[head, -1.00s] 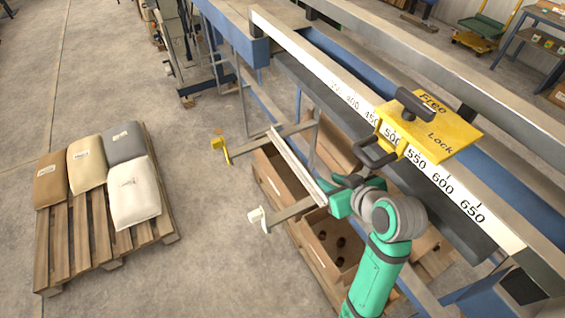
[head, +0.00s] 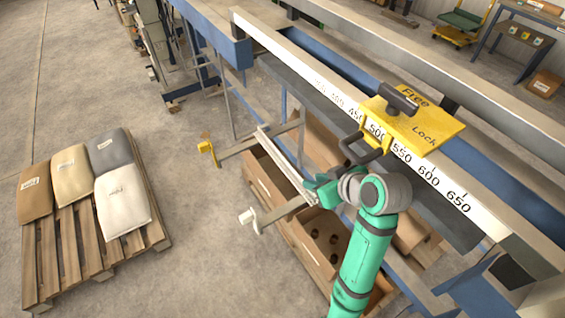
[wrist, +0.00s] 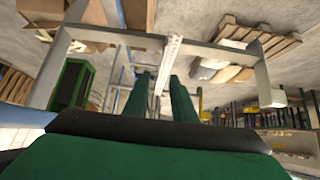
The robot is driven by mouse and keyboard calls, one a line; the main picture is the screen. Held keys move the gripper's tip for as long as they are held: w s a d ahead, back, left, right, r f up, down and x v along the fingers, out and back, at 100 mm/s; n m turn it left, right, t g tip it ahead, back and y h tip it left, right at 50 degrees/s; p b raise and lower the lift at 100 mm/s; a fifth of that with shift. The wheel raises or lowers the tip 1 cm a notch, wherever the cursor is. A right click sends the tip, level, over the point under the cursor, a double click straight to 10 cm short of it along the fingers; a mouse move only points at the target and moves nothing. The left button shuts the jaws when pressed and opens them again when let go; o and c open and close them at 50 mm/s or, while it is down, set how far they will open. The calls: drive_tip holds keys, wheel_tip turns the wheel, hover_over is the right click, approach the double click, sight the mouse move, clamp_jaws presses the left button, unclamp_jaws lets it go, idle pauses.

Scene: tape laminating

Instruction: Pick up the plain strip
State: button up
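The plain strip (head: 283,160) is a long, narrow, pale bar. It lies across two support arms, one with a yellow end (head: 207,147) and one with a white end (head: 247,217). My green gripper (head: 312,190) is at the strip's near end in the head view; its fingers are small there and partly overlap the strip. In the wrist view the two dark green fingers of my gripper (wrist: 160,76) are apart. The strip (wrist: 173,50) runs away from the gap between them. I cannot tell whether either finger touches it.
A long machine beam with a number scale (head: 428,176) and a yellow Free/Lock plate (head: 425,127) stands right of the strip. Cardboard boxes (head: 320,260) are below the supports. A pallet (head: 70,255) with several sacks stands at the left. The floor between is clear.

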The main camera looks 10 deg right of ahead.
drive_tip(key=shift+a+x, duration=0.2)
drive_tip(key=shift+x, duration=2.95)
drive_tip(key=shift+w+r, duration=0.1)
drive_tip(key=shift+r, duration=0.05)
drive_tip(key=shift+c, duration=0.7)
clamp_jaws()
